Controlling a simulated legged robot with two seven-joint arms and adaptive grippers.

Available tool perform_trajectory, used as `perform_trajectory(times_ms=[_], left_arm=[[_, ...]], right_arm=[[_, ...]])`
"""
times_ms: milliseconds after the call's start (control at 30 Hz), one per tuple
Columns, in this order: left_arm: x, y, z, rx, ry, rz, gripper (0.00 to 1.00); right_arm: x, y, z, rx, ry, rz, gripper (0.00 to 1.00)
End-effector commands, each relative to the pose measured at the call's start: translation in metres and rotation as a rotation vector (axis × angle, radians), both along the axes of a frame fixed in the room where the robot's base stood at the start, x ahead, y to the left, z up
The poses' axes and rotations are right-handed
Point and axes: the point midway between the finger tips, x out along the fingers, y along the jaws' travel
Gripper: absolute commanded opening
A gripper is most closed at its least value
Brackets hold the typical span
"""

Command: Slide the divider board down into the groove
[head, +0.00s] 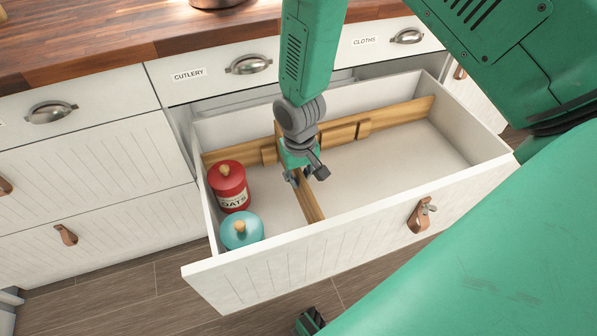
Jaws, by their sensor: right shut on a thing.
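The divider board (312,205) is a narrow wooden board, seen nearly edge-on, running from the back of the open drawer towards its front wall. My right gripper (305,177) comes down from above and is shut on the board's upper edge. A wooden rail (398,114) with raised blocks (363,129) runs along the drawer's back wall. The groove and the board's far end are hidden behind my gripper and wrist, so I cannot tell how deep the board sits.
The drawer (260,276) holds a red oats canister (229,184) and a teal canister (240,232) left of the board. The drawer floor (410,160) on the right is bare. Closed drawers and a wooden countertop (120,45) stand behind.

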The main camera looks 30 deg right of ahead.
Motion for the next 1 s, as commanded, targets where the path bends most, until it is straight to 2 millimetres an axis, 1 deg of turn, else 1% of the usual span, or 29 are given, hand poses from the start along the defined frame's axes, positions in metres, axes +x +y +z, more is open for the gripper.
perform_trajectory(times_ms=[1000], left_arm=[[0.000,0.000,-0.017,0.000,0.000,0.000,0.40]], right_arm=[[0.000,0.000,-0.031,0.000,0.000,0.000,0.00]])
